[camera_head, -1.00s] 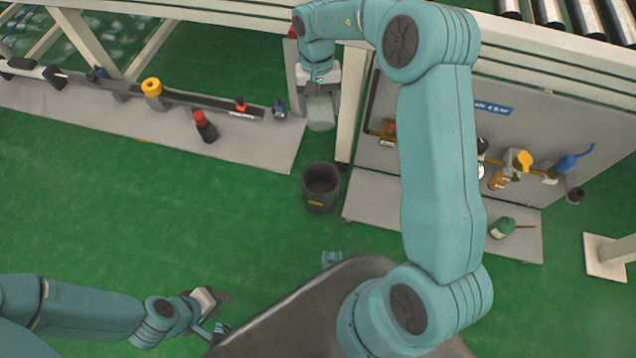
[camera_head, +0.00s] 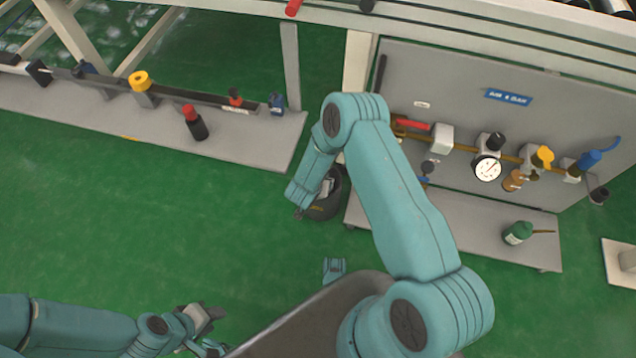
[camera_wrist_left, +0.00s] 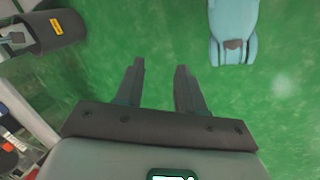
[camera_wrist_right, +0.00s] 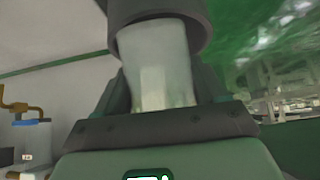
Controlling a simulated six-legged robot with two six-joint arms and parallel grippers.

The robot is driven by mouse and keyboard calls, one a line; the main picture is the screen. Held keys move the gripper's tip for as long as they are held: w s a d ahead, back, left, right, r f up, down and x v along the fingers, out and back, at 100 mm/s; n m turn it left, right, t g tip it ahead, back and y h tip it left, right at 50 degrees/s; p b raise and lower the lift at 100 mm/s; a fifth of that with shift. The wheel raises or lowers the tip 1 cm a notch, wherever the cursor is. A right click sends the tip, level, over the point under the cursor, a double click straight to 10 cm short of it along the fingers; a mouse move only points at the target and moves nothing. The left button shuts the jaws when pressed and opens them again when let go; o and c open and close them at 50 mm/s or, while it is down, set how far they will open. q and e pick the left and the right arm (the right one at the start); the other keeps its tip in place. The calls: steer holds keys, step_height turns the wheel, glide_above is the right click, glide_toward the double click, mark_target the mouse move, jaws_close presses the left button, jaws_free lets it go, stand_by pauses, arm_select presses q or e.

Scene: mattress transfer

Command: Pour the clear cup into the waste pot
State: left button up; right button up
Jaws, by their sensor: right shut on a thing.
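The waste pot (camera_head: 336,190) is a dark round bucket on the green floor, partly hidden behind my right forearm in the head view. It also shows with a yellow label in the left wrist view (camera_wrist_left: 45,33). In the right wrist view the clear cup (camera_wrist_right: 157,55) is between the fingers of my right gripper (camera_wrist_right: 165,82), which is shut on it. The cup's far end reaches into the dark rim of the waste pot (camera_wrist_right: 155,12). Its contents cannot be made out. My left gripper (camera_wrist_left: 160,72) is open and empty above the floor at lower left.
A grey panel (camera_head: 455,90) with valves and a gauge (camera_head: 487,168) stands at right. A low grey platform (camera_head: 250,145) at left holds a red-capped dark bottle (camera_head: 195,122).

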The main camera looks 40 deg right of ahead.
steer(key=shift+a+r+t+h+b, duration=0.1)
steer(key=shift+r+t+h+b, duration=0.2)
steer(key=shift+t+h+b, duration=0.25)
steer(key=shift+r+t+h+b, duration=0.25)
steer(key=shift+t+h+b, duration=0.1)
steer(key=shift+t+h, duration=0.25)
steer(key=shift+r+t+h+b, duration=0.45)
steer(key=shift+h+b, duration=0.05)
steer(key=shift+h, duration=0.25)
steer(key=shift+w+r+t+h, duration=0.1)
steer(key=shift+r+t+h, duration=0.2)
steer(key=shift+r, duration=0.1)
arm_select(q)
steer(key=f, duration=0.1)
steer(key=w+f, duration=0.1)
steer(key=f, duration=0.1)
steer(key=shift+w+a+t, duration=0.25)
steer(key=shift+w+t, duration=0.05)
arm_select(e)
steer(key=shift+d, duration=0.2)
